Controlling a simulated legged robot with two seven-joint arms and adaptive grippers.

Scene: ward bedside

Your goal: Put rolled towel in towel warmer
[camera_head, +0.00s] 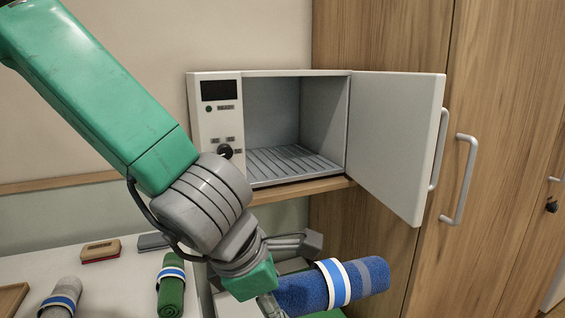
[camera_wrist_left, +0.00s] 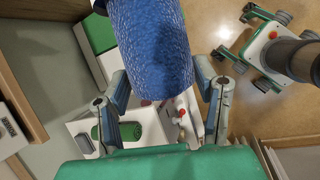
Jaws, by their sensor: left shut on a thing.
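A blue rolled towel (camera_head: 375,274) with a white and blue band is held in my left gripper (camera_head: 272,283). The gripper is shut on the towel's left end, and the towel points to the right, below the warmer's open door. In the left wrist view the towel (camera_wrist_left: 150,45) fills the top middle, between the two fingers. The towel warmer (camera_head: 216,122) stands on a wooden shelf, above and behind the gripper. Its door (camera_head: 393,140) is swung open to the right. Its visible interior, with a ribbed floor (camera_head: 292,163), is empty. My right gripper is not in view.
A green rolled towel (camera_head: 171,290) and a grey rolled towel (camera_head: 64,297) lie on the white table (camera_head: 120,282) at lower left. A red-based block (camera_head: 100,251) lies behind them. A tall wooden cabinet (camera_head: 510,120) with handles stands at right.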

